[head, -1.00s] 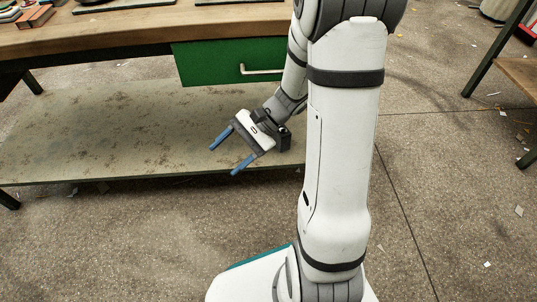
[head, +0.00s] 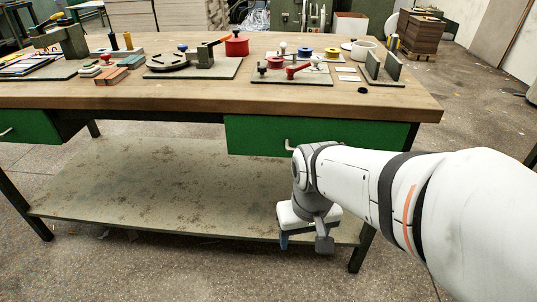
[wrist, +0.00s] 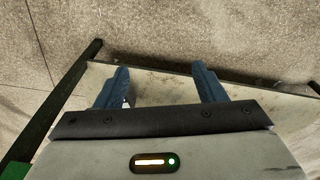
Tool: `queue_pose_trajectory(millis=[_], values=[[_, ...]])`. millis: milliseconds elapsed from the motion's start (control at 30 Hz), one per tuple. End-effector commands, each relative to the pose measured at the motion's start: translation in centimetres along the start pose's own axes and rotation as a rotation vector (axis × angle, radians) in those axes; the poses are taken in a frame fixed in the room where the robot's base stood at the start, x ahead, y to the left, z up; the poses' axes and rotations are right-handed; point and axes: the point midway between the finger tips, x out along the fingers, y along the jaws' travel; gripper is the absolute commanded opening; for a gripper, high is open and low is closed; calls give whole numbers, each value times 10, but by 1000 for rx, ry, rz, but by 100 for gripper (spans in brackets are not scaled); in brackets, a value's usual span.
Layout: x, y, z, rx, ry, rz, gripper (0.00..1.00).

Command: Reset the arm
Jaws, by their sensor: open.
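My gripper (wrist: 161,88) is open and empty in the wrist view, its two blue fingers spread apart. In the head view my gripper (head: 284,240) hangs low in front of the workbench, by the right part of the lower shelf, with one blue finger showing below the wrist. My white arm reaches in from the right edge of the head view and bends down at the wrist. Nothing is between the fingers.
A green drawer (head: 318,137) is just above my wrist. The lower shelf (head: 150,190) is bare. Open floor (head: 150,275) lies in front.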

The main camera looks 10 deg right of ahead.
Motion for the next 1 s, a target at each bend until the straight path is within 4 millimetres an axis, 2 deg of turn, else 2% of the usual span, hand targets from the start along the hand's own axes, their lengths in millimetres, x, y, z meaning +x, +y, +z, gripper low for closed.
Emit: queue_pose_trajectory(millis=[133, 267, 433, 1000], values=[[-13, -3, -4, 5, 5, -7, 64], [-47, -11, -14, 17, 25, -27, 64], [-105, -19, -26, 33, 53, -47, 64], [-294, -7, -33, 13, 103, -19, 64]])
